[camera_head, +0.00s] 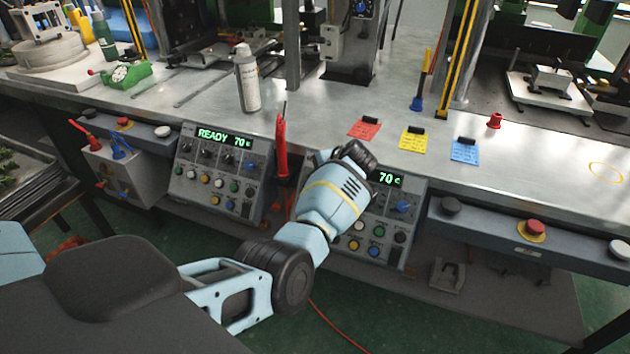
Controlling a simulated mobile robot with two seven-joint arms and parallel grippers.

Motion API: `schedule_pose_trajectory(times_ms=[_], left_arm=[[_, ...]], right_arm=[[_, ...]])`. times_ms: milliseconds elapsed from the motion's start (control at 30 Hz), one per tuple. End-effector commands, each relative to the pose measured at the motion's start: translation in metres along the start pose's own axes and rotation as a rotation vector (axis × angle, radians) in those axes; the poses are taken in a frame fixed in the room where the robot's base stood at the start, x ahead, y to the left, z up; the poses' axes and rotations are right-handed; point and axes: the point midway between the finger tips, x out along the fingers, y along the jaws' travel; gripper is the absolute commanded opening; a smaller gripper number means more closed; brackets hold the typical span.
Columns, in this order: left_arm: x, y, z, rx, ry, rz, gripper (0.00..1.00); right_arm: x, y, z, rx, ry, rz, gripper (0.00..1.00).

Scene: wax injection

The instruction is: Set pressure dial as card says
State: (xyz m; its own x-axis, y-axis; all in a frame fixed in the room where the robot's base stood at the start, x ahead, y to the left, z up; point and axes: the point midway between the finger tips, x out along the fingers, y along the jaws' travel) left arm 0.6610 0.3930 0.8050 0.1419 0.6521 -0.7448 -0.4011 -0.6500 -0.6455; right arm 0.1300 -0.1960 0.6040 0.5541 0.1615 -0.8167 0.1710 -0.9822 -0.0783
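Three small cards with black clips lie on the metal bench: a red card (364,129), a yellow card (413,141) and a blue card (465,152). Their writing is too small to read. Below the bench edge are two control panels. The left panel (213,172) reads READY 70 and has several dark dials. The right panel (388,240) shows 70 and a blue dial (403,207). My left arm crosses in front and hides much of the right panel. My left gripper's fingers do not show. My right gripper is out of view.
A red-handled tool (281,150) stands upright between the panels. A spray can (247,78) stands on the bench. Red buttons (531,229) sit on the front rail. A grey box (124,172) with red and blue levers is at left. The bench right of the cards is mostly clear.

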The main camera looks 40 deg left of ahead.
Motion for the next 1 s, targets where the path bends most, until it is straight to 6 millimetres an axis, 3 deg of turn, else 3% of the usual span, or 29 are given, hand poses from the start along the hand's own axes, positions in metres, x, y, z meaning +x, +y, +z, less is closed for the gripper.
schedule_pose_trajectory(times_ms=[567, 600, 733, 1000], left_arm=[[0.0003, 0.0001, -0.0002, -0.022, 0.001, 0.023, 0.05], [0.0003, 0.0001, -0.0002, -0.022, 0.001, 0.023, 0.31], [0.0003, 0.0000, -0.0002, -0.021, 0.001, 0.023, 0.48], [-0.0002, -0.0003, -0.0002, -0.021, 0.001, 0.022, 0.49]], right_arm=[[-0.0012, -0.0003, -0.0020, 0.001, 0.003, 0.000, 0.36], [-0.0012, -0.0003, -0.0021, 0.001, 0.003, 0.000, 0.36], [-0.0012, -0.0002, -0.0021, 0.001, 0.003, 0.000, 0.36], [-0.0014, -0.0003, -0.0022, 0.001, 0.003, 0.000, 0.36]])
